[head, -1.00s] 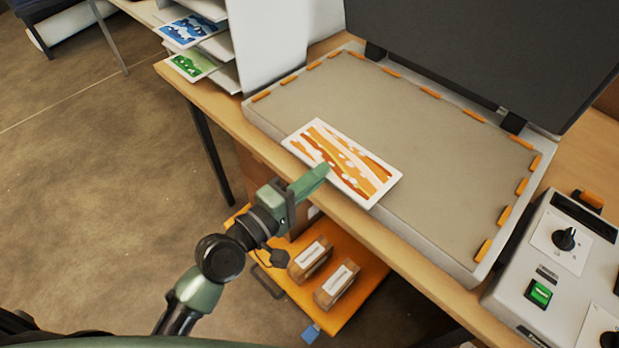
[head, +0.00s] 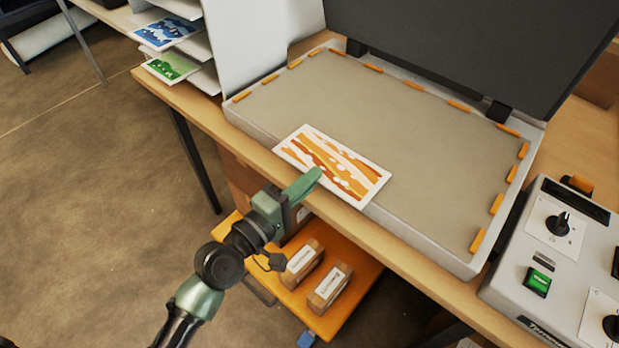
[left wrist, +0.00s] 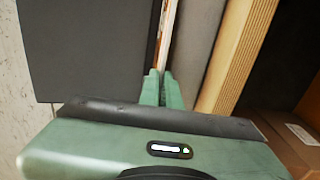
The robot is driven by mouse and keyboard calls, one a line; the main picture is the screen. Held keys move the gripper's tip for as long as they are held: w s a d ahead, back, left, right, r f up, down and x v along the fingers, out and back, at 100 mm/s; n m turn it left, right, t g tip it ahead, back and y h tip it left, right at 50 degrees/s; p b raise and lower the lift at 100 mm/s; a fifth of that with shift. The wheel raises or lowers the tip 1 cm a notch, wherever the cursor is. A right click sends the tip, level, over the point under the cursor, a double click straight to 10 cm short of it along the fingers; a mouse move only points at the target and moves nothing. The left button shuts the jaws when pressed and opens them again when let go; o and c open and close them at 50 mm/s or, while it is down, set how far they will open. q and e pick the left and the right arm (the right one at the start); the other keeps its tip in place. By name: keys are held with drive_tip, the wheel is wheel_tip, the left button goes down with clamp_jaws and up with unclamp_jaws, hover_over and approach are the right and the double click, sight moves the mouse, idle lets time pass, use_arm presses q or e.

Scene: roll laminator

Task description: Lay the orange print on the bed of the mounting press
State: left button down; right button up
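The orange print (head: 333,163), a white-bordered card with orange and cream streaks, lies over the near edge of the press bed (head: 400,150), overlapping it from the front. The bed is a flat grey-beige surface with orange tabs along its edges. My left gripper (head: 312,178) is at the print's near edge. In the left wrist view its green fingers (left wrist: 162,88) are nearly together around the print's thin edge (left wrist: 165,40). The print looks roughly level with the bed; I cannot tell whether it touches it. My right gripper is not in view.
The dark press lid (head: 470,45) stands raised behind the bed. A control box (head: 555,250) with a green switch is at the right. A paper rack (head: 205,50) with blue and green prints stands left. An orange shelf (head: 340,310) with two blocks is below.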

use_arm(q)
drive_tip(key=shift+f, duration=0.1)
idle(0.7)
drive_tip(key=c, duration=1.6)
unclamp_jaws()
drive_tip(key=shift+o, duration=0.2)
drive_tip(key=shift+s, duration=0.1)
drive_tip(key=b+v, duration=0.2)
drive_tip(key=v, duration=0.5)
drive_tip(key=shift+s+a, duration=0.25)
drive_tip(key=shift+f, duration=0.1)
